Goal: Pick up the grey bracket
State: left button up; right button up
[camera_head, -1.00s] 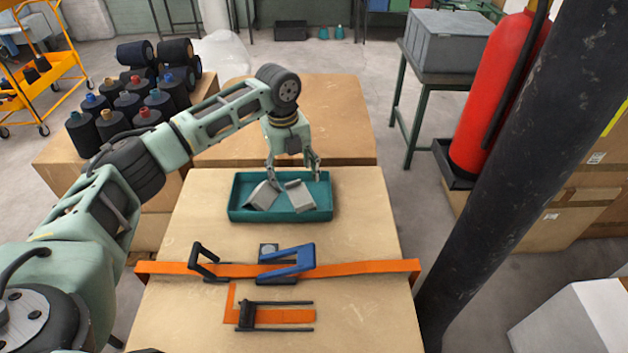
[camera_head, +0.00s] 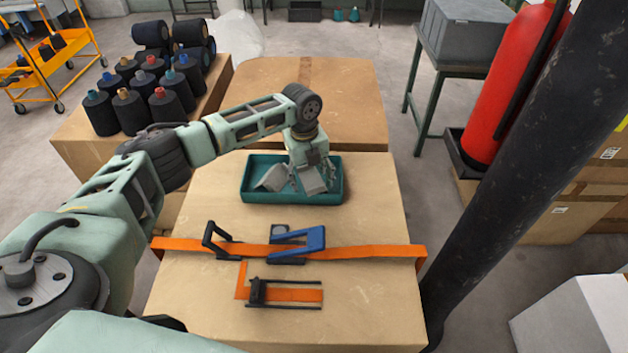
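Two pale grey brackets lie in the teal tray (camera_head: 248,197). One grey bracket (camera_head: 271,179) rests tilted in the tray's left part. The other grey bracket (camera_head: 311,181) is near the middle right, directly under my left gripper (camera_head: 313,180). The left gripper points down into the tray with its fingers spread, one on each side of the right bracket, whose upper part they partly hide. I cannot tell whether the fingers touch it. My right gripper is out of view.
An orange strap (camera_head: 370,253) with a blue buckle (camera_head: 300,242) crosses the cardboard box top (camera_head: 375,215) in front of the tray. A dark pillar (camera_head: 500,180) rises on the right. Black thread cones (camera_head: 128,112) stand at the back left.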

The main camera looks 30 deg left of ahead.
pick_arm(q)
jog(key=c, duration=1.1)
jog(key=shift+r, duration=0.15)
jog(key=shift+c, duration=0.2)
